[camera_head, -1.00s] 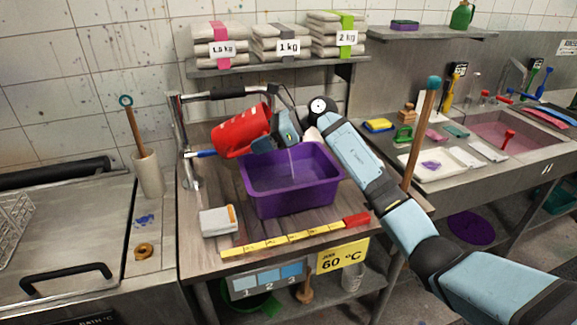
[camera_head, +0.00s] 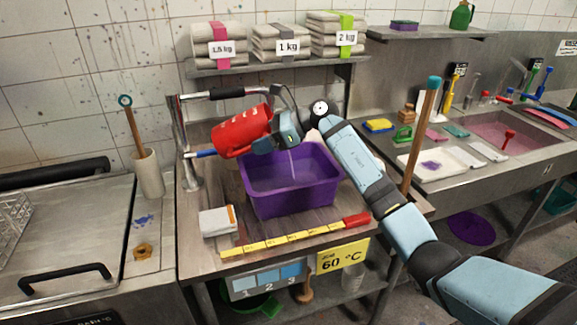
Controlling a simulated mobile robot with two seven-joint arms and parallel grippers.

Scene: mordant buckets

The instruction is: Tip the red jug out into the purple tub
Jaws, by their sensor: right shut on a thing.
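The red jug (camera_head: 238,133) is held tilted nearly on its side above the back left of the purple tub (camera_head: 294,203). My right gripper (camera_head: 275,138) is shut on the jug at its right side; the fingertips are partly hidden by the jug and gripper body. A thin pale stream runs down into the tub below the gripper. The tub stands upright on the wooden bench top, with purple liquid inside. My left gripper is not in view.
A metal frame with a pipe (camera_head: 188,150) stands left and behind the tub. A yellow ruler strip with a red end (camera_head: 356,220) and a white block (camera_head: 218,221) lie in front. A wooden stick (camera_head: 418,135) stands at right. Folded cloth stacks (camera_head: 280,48) sit on the shelf above.

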